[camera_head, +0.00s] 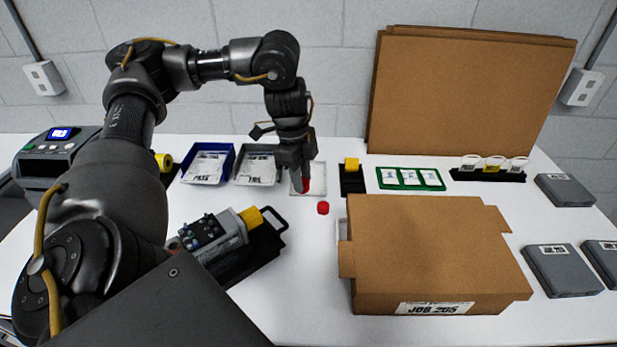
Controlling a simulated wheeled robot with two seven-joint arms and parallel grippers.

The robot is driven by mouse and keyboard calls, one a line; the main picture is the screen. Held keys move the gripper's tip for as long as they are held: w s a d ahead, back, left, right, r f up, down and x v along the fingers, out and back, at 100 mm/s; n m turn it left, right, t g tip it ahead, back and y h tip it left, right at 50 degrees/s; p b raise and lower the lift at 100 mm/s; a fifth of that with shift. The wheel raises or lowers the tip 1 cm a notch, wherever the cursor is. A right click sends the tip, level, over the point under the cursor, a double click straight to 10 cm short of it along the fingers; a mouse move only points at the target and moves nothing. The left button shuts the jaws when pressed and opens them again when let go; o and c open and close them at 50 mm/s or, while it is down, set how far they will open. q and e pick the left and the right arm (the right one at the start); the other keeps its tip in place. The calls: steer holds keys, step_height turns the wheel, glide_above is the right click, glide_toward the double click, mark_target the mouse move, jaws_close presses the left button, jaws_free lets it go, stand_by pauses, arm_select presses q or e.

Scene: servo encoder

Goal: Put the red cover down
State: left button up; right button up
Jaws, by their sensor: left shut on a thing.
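My left gripper (303,183) points down over the far middle of the table. It is shut on a red cover (307,186), which shows only partly between and beside the dark fingers. The cover is low over or in a small pale tray (320,189); I cannot tell whether it touches the tray. A second small red cover (323,208) lies on the white table, just in front of the tray. My right gripper is not in view.
Blue (228,160) and grey (270,165) labelled bins stand left of the gripper. A black stand with a yellow part (352,165) is to its right. A grey device with a yellow end (215,237) lies in front left. A large cardboard box (430,245) fills the right front.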

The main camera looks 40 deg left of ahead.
arm_select(q)
steer(key=w+a+f, duration=0.4)
steer(key=w+a, duration=0.1)
steer(key=w, duration=0.1)
steer(key=b, duration=0.1)
glide_above(310, 190)
steer(key=f, duration=0.5)
steer(key=shift+s+a+f, duration=0.15)
steer(key=shift+a+f, duration=0.1)
steer(key=shift+a, duration=0.15)
step_height(310, 190, down, 3)
steer(key=shift+r+b, duration=0.15)
steer(key=shift+b, duration=0.35)
steer(key=shift+a+f, duration=0.15)
steer(key=shift+f, duration=0.3)
steer(key=o, duration=0.7)
steer(key=shift+f, duration=0.1)
steer(key=shift+c, duration=0.2)
